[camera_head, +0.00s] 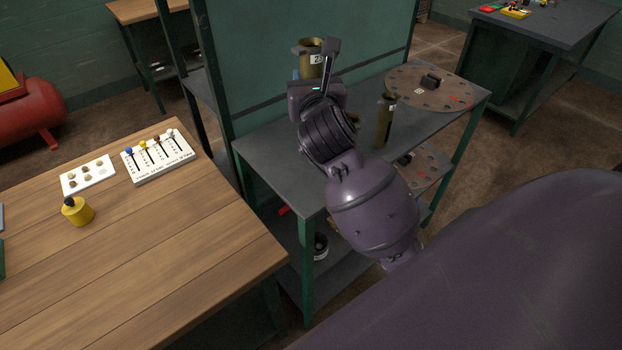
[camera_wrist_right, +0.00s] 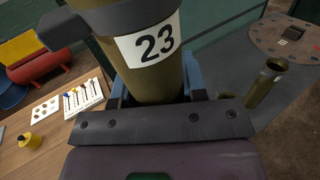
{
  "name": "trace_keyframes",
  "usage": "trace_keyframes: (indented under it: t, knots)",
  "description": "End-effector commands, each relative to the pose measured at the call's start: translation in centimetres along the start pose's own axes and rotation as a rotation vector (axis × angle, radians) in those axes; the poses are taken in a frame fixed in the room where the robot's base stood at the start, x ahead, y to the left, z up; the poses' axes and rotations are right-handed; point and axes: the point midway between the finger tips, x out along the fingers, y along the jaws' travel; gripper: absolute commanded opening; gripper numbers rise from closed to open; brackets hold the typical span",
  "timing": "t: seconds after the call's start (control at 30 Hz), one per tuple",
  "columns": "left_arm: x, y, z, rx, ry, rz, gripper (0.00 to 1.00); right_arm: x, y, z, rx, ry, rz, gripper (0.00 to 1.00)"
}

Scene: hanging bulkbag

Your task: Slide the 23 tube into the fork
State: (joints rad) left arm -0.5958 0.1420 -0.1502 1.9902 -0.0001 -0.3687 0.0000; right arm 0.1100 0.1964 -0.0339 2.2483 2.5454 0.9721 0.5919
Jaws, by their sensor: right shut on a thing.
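The 23 tube (camera_head: 312,60) is an upright brass-coloured tube with a dark collar near its top and a white label. In the wrist view the tube (camera_wrist_right: 150,70) fills the upper middle, with its "23" facing me. My right gripper (camera_head: 318,68) is shut on it, in front of the green panel and above the grey bench. Blue pieces (camera_wrist_right: 194,75) show on both sides of the tube in the wrist view. I cannot tell whether they are the fork or finger parts. The tube's lower end is hidden. My left gripper is not in view.
A second brass tube (camera_head: 385,120) stands on the grey bench (camera_head: 270,150), right of my gripper. A round drilled plate (camera_head: 432,88) lies at the bench's far end. The green panel (camera_head: 300,30) rises behind. A wooden table (camera_head: 150,230) with small items is at left.

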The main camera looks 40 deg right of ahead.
Motion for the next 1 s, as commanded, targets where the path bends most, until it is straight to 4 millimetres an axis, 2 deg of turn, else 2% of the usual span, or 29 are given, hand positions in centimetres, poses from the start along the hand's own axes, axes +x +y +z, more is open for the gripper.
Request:
trace_keyframes:
  t: [0.13, 0.27, 0.8, 1.0]
  knots:
    - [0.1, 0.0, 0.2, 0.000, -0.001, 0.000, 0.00, 0.0, 0.0, -0.9, 0.000, 0.002, 0.000, 0.09]
    - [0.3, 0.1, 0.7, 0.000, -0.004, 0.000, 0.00, 0.0, 0.0, -3.0, -0.002, 0.005, 0.000, 0.09]
    - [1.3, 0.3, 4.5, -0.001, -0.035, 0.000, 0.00, 0.0, 0.0, -14.8, -0.001, 0.006, 0.000, 0.09]
    - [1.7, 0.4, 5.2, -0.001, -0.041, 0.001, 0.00, 0.0, 0.0, -17.9, 0.000, 0.002, -0.001, 0.09]
